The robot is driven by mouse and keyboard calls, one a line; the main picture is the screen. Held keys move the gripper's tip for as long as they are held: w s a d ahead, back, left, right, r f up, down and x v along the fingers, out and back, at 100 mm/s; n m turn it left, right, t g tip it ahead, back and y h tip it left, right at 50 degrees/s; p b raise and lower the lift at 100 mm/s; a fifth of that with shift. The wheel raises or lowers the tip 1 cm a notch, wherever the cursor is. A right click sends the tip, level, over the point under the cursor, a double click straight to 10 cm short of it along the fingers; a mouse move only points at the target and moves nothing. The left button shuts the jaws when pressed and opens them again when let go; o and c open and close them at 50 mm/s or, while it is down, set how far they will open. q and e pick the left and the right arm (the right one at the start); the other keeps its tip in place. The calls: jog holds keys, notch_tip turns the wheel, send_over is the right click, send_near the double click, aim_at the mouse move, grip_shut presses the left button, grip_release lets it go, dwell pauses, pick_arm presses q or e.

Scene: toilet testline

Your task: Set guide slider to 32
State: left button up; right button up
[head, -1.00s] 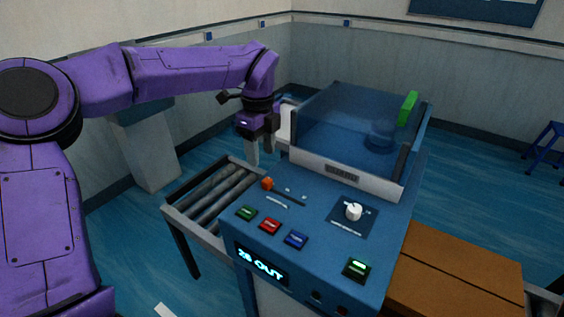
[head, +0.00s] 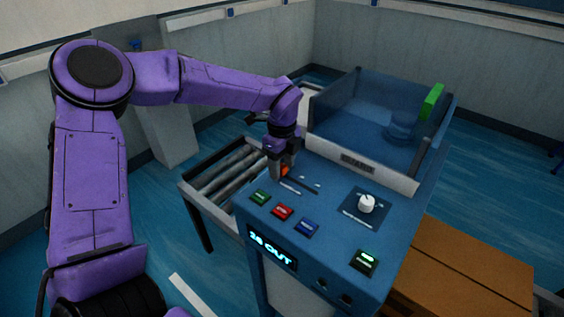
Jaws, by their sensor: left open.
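The guide slider's orange knob (head: 285,170) sits at the left end of its dark slot (head: 304,186) on the blue control panel. My left gripper (head: 279,172) is open and pointing down at the knob. Its fingers partly hide the knob, and I cannot tell whether they touch it. The panel's front display (head: 272,250) reads what looks like "28 OUT". My right gripper is not in view.
Green, red and blue buttons (head: 282,212) lie in front of the slider. A white dial (head: 366,203) and another green button (head: 364,262) are to the right. A clear-walled bin (head: 372,165) stands behind. A roller conveyor (head: 222,180) is at left, a brown box (head: 465,275) at right.

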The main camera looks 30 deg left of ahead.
aim_at(313, 192)
pick_arm(q)
jog(key=shift+c, duration=0.3)
grip_shut()
jog(key=d+b, duration=0.1)
jog(key=d+f+b, duration=0.1)
jog(key=d, duration=0.1)
jog(key=shift+b, duration=0.4)
jog(key=d+b, duration=0.1)
jog(key=d, duration=0.1)
jog(key=d+b, duration=0.1)
jog(key=d, duration=0.1)
jog(key=d+b, duration=0.1)
jog(key=d, duration=0.2)
jog(key=shift+s+r, duration=0.35)
jog(key=shift+r, duration=0.1)
